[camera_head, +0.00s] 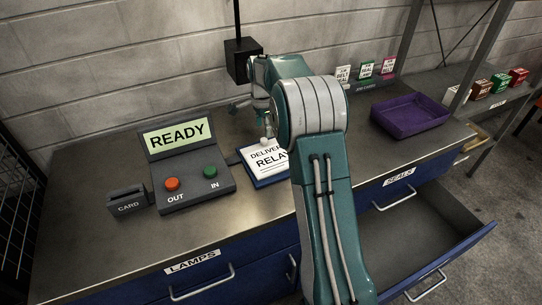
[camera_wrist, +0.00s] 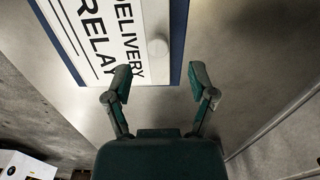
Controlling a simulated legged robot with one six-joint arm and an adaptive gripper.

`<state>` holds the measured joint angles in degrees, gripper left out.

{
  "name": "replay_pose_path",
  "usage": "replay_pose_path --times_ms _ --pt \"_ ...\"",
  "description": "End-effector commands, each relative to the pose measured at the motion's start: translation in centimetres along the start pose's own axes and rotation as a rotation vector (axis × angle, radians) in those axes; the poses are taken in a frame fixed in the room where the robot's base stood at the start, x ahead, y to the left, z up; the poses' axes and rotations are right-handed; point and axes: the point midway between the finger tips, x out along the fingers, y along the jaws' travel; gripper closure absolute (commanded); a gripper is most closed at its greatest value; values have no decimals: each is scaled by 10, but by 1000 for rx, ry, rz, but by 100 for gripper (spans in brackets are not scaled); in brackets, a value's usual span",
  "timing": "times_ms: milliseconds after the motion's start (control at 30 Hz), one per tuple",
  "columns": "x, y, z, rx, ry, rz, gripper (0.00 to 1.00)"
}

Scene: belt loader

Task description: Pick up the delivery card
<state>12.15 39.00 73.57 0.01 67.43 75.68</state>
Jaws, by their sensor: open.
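The delivery card (camera_head: 262,162), white with a blue edge and the words DELIVERY RELAY, lies on the bench, partly hidden behind my arm. A small round pale knob stands on it near its far edge. In the wrist view the card (camera_wrist: 95,40) fills the upper left, with the knob (camera_wrist: 158,47) near its right side. My gripper (camera_wrist: 160,78) is open and empty, its two fingertips apart at the card's lower part and right edge, with the knob ahead between them. In the head view the gripper (camera_head: 268,128) is above the card's far edge, mostly hidden by my arm.
A console (camera_head: 185,172) reading READY, with red and green buttons, stands left of the card. A CARD slot box (camera_head: 127,201) sits left of it. A purple tray (camera_head: 410,116) is at the right. A drawer (camera_head: 430,235) stands open at front right.

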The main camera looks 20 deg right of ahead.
Motion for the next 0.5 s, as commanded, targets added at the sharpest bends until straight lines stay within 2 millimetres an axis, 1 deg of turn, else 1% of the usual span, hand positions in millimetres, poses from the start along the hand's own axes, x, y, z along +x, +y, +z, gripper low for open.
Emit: replay_pose_path --times_ms 67,300,400,500 --pt "7 0 0 0 0 1 27" --pt "44 2 1 -1 -1 3 27" --pt "51 1 1 -1 0 0 27" --pt "53 1 0 -1 0 -1 27"
